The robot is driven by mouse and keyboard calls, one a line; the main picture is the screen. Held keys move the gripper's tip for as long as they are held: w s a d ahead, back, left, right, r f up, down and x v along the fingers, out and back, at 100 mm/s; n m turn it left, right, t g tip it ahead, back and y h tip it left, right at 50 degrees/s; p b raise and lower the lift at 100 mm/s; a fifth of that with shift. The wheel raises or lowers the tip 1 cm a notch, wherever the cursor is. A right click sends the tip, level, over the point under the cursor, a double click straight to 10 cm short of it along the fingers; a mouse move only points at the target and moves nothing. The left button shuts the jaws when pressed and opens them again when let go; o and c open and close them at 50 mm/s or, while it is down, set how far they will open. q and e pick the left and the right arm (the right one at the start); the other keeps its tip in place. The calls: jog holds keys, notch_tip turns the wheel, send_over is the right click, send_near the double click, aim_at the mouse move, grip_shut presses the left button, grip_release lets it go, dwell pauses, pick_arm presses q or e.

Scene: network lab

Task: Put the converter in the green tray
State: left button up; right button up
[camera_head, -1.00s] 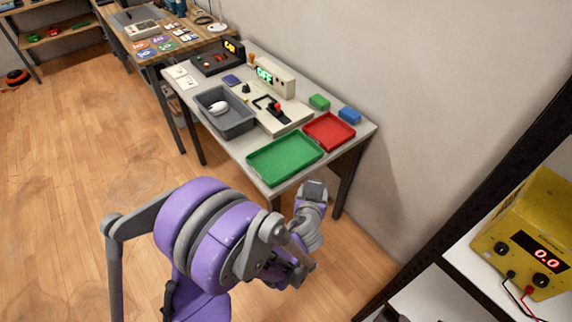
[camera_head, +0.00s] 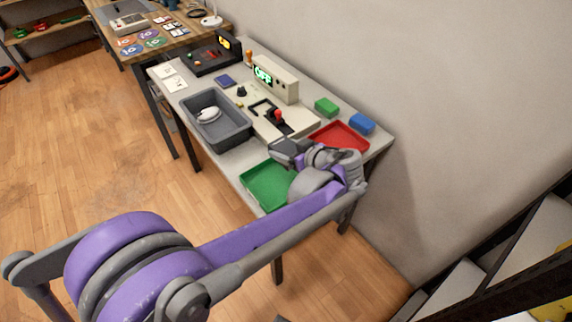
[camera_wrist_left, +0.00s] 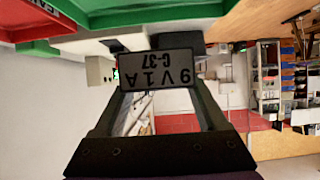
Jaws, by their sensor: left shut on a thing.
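The converter (camera_wrist_left: 157,77) is a small dark box with a grey label reading "9V 1A C-37", upside down in the left wrist view. My left gripper (camera_head: 287,150) is shut on it. In the head view the gripper is over the table near the far edge of the green tray (camera_head: 258,186), and the converter cannot be told apart from the gripper there. My arm hides the right part of the tray. The green tray also shows along the top of the left wrist view (camera_wrist_left: 150,18). My right gripper is not in view.
A red tray (camera_head: 350,138) lies beside the green one, partly behind my wrist. A grey bin (camera_head: 232,135) holds a white mouse-like object. A beige panel with a red-knobbed lever (camera_head: 277,115), a green block (camera_head: 326,107) and a blue block (camera_head: 361,124) stand nearby.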

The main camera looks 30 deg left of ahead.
pick_arm(q)
jog(key=shift+w+a, duration=0.1)
jog(key=shift+w, duration=0.1)
notch_tip(320, 180, down, 5)
jog(key=shift+s+f+b, duration=0.1)
jog(key=shift+f+b, duration=0.1)
jog(key=shift+b, duration=0.55)
jog(key=shift+f+b, duration=0.5)
jog(key=shift+f, duration=1.75)
jog(key=shift+f, duration=0.1)
jog(key=o, duration=1.6)
